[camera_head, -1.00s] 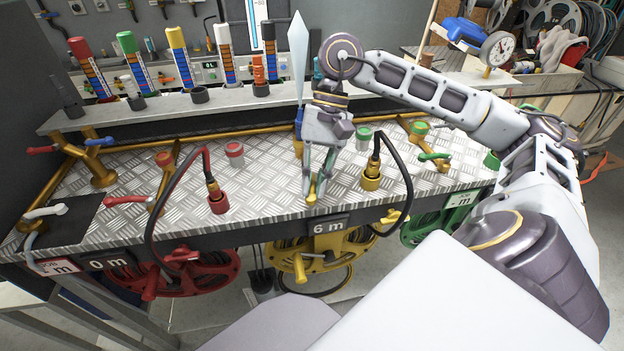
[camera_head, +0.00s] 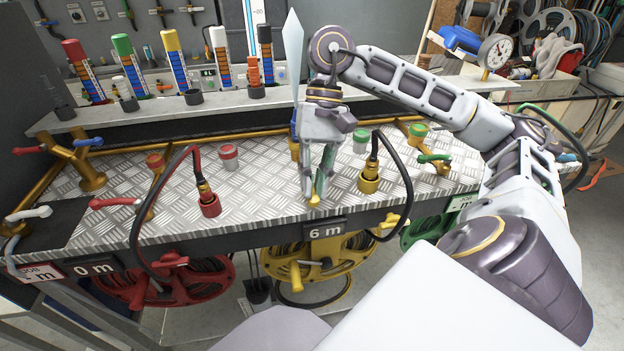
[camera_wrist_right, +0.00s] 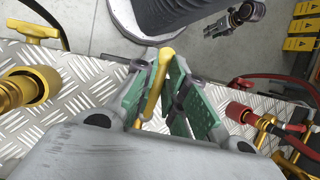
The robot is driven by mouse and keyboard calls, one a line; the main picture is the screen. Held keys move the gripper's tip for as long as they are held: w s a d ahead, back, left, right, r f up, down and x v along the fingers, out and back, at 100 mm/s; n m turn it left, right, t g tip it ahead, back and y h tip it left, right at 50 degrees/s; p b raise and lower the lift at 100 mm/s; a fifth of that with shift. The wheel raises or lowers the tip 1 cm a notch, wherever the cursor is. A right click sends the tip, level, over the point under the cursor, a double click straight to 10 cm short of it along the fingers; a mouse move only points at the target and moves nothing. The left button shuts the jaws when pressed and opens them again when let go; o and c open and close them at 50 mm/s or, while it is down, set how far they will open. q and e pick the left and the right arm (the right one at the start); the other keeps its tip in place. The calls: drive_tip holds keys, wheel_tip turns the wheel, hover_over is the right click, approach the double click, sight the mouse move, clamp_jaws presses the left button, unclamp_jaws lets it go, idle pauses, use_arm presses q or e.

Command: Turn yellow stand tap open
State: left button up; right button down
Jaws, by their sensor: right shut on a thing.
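The yellow tap lever shows between my right gripper's fingers in the right wrist view (camera_wrist_right: 158,84), its rounded tip pointing toward the bench front. In the head view only its yellow tip (camera_head: 314,202) shows below the fingers. My right gripper (camera_head: 318,185) points down over the bench's front middle, behind the "6 m" sign (camera_head: 324,231). Its green-padded fingers (camera_wrist_right: 160,95) are shut on the lever. The rest of the tap is mostly hidden by the gripper and wrist. My left gripper is not in view.
A yellow hose fitting (camera_head: 369,181) with a black hose stands close right of the gripper. A red fitting (camera_head: 209,203) stands to the left. Red-handled (camera_head: 115,202) and green-handled (camera_head: 434,158) taps are farther out. A yellow reel (camera_head: 318,262) hangs below the bench edge.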

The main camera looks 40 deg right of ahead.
drive_tip(key=shift+s+d+f, duration=0.1)
drive_tip(key=shift+s+f, duration=0.05)
idle(0.8)
drive_tip(key=c, duration=1.5)
unclamp_jaws()
drive_tip(key=shift+d+n, duration=0.1)
drive_tip(key=shift+n, duration=0.2)
drive_tip(key=shift+o, duration=0.2)
drive_tip(key=shift+v, duration=3.35)
drive_tip(key=shift+v, duration=2.7)
drive_tip(key=shift+a, duration=0.25)
